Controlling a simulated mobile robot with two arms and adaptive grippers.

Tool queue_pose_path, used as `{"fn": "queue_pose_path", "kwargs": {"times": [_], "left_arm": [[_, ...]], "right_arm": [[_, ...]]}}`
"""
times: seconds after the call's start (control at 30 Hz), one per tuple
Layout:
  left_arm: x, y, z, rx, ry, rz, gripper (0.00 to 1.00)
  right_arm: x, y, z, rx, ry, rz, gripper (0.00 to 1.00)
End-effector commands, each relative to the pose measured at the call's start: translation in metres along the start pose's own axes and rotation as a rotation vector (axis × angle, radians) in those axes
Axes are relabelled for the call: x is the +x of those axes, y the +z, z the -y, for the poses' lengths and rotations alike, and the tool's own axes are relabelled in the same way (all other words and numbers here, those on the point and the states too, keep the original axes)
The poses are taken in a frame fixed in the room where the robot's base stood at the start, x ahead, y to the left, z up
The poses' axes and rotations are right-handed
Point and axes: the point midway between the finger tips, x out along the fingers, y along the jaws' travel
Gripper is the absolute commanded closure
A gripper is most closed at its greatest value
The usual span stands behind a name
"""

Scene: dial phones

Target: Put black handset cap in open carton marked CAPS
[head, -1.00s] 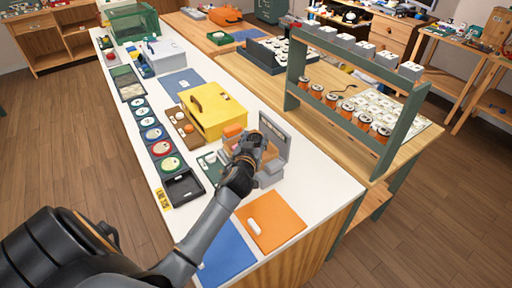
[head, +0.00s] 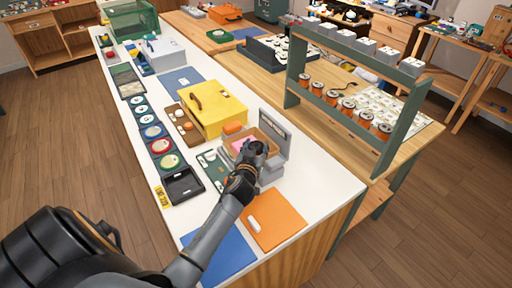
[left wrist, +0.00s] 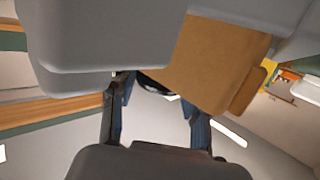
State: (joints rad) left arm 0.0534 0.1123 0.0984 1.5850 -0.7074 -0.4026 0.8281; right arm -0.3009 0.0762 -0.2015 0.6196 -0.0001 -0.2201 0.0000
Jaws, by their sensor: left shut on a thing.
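My left gripper (head: 254,151) is over the near side of an open grey carton with a brown inside (head: 269,132), in front of its raised grey lid (head: 273,130). A pink patch shows inside the carton, left of the gripper. In the left wrist view, the gripper (left wrist: 158,112) has its two fingers around a dark thing (left wrist: 153,86), likely the black handset cap, mostly hidden behind large grey and brown surfaces. The lid's marking is too small to read. In the head view the held thing is hidden by the gripper. My right gripper is out of view.
A yellow case (head: 213,108) stands just behind the carton. A black tray (head: 182,185) and a row of round dials lie to the left. An orange mat (head: 270,222) with a white piece and a blue mat (head: 218,255) lie in front.

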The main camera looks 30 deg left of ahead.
Motion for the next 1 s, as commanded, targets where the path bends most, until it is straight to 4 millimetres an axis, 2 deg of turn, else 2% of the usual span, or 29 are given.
{"fn": "queue_pose_path", "kwargs": {"times": [0.03,0.07,0.13,0.17,0.47,0.67,0.73,1.0], "left_arm": [[0.000,0.001,0.000,0.000,0.000,0.002,0.77],[0.000,0.001,0.000,0.001,0.000,0.003,0.47],[0.000,0.001,0.000,0.001,0.000,0.004,0.33],[0.000,0.001,0.000,0.001,0.000,0.004,0.30],[-0.001,0.001,0.000,0.002,0.000,0.004,0.30],[-0.004,-0.017,0.000,0.005,0.000,0.003,0.30],[-0.016,-0.009,-0.001,0.002,0.001,0.004,0.30],[-0.075,-0.008,0.000,-0.001,0.000,0.005,0.30]], "right_arm": [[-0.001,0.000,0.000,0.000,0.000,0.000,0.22],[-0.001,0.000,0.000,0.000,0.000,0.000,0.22],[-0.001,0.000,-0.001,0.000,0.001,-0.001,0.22],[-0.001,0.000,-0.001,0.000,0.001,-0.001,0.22],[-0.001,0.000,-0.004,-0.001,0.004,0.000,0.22],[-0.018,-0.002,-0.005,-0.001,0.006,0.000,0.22],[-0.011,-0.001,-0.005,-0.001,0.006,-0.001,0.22],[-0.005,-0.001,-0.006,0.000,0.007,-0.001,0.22]]}}
